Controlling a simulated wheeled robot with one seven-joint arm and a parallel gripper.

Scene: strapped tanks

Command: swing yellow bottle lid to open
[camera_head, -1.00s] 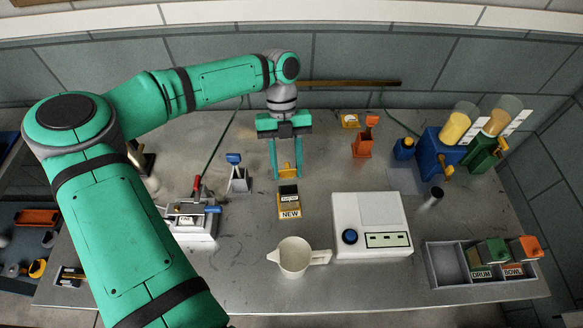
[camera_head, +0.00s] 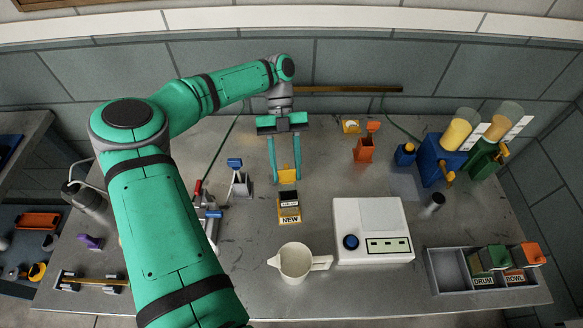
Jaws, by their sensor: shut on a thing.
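My gripper (camera_head: 286,178) reaches down at the back middle of the table. Its two teal fingers are shut on a small yellow piece (camera_head: 287,173), which looks like the yellow bottle's lid. Just in front of it is a dark part with a small pale label (camera_head: 289,198), and in front of that a yellow part marked NEW (camera_head: 290,215). These seem to belong to the yellow bottle. The view is from above and small, so I cannot tell the lid's angle or how far it stands open.
A white jug (camera_head: 294,262) and a white scale (camera_head: 372,230) stand in front. An orange container (camera_head: 363,150) and a blue dispenser (camera_head: 438,155) are to the right. A grey divided tray (camera_head: 452,275) is front right. A blue-topped stand (camera_head: 239,180) is left of my gripper.

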